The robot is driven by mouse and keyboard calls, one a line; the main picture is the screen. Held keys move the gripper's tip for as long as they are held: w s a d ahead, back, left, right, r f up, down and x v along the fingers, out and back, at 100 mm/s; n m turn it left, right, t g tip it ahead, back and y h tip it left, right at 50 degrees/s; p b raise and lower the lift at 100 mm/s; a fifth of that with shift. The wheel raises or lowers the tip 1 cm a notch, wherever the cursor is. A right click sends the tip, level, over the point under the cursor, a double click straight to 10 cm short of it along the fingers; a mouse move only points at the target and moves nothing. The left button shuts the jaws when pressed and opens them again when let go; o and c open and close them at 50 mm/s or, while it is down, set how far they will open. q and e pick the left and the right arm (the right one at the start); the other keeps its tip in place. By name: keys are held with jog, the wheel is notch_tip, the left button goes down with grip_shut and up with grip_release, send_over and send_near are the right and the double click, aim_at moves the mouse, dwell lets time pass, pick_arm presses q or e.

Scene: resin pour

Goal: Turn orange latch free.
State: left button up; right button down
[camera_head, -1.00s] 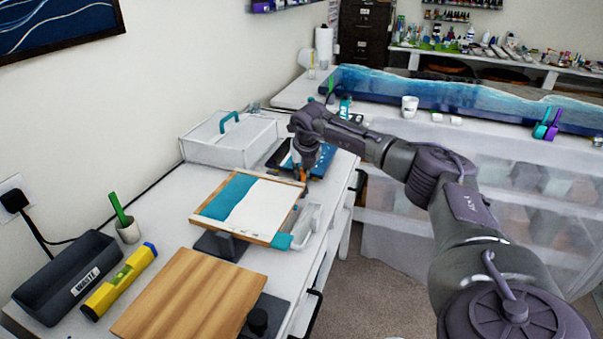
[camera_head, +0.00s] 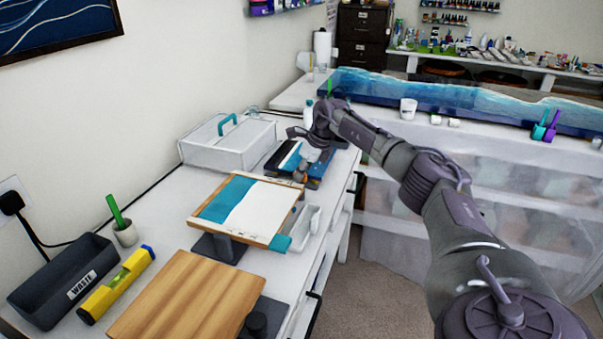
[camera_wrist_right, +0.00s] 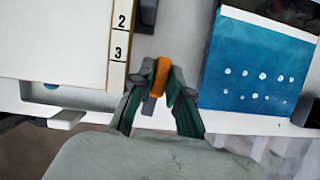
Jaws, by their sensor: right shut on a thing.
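The orange latch (camera_wrist_right: 161,76) stands between my fingertips in the right wrist view, beside the edge of a white panel with a numbered strip (camera_wrist_right: 119,35). My right gripper (camera_wrist_right: 160,88) is shut on the latch, with a dark green finger on each side. In the head view my right gripper (camera_head: 302,169) is low over the bench, at the far right corner of the tilted teal-and-white panel (camera_head: 236,206) with wooden edges. The latch is too small and covered to make out clearly there. My left gripper is not in view.
A blue board with white dots (camera_wrist_right: 255,70) lies close on the right in the wrist view. A white box with a teal handle (camera_head: 215,150) stands behind the panel. A white tray (camera_head: 303,232), wooden board (camera_head: 185,300), yellow level (camera_head: 115,285) and waste bin (camera_head: 60,285) are nearer.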

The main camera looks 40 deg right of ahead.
jog(key=shift+n, duration=0.6)
jog(key=shift+y, duration=0.3)
jog(key=c, duration=1.1)
grip_release()
jog(key=v, duration=1.2)
jog(key=shift+w+r, duration=0.1)
